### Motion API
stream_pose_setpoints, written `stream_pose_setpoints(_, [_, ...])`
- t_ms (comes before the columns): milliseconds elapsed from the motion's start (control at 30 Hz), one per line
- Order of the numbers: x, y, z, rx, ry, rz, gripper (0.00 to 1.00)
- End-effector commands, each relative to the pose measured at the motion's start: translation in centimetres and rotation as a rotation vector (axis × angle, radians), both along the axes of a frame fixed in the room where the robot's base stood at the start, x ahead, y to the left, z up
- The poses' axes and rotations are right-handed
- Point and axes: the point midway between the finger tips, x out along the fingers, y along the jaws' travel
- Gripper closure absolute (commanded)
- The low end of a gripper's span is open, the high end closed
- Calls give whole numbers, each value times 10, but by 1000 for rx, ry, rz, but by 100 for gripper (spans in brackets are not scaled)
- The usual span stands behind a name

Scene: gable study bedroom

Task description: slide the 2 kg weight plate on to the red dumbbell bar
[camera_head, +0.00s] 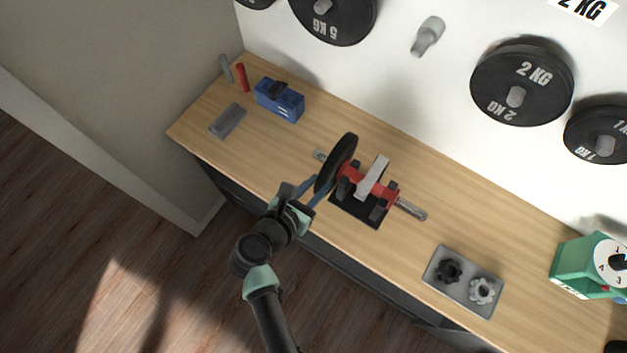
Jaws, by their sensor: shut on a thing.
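A black weight plate (337,163) stands on edge at the left end of the red dumbbell bar (384,193). My gripper (318,188) is shut on the plate's lower near edge. The bar lies in a black cradle (352,208) under a grey strap or clamp (372,177). The bar's silver left tip shows past the plate's left side, so the plate appears to be around the bar, close to the red part. The hole and any weight marking on this plate are hidden. The bar's silver right end (411,209) is bare.
Plates hang on the wall, one marked 2 KG (535,72), beside an empty peg (428,36). A grey tray (434,274) with two star collars and a green scale (575,262) are right. A blue box (279,99) is left. The bench (470,222) right of the cradle is clear.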

Motion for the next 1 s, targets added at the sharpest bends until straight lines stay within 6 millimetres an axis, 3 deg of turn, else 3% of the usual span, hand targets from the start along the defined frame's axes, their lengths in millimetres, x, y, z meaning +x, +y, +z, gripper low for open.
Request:
stream_pose_setpoints(100, [-1,-2,2,-1,-4,0,100])
stream_pose_setpoints(133, [-1,-2,2,-1,-4,0,71])
stream_pose_setpoints(333, [-1,-2,1,-1,-2,1,38])
stream_pose_setpoints(733, [-8,2,3,-1,2,1,38])
stream_pose_setpoints(1000, [-44,28,29,2,-1,1,38])
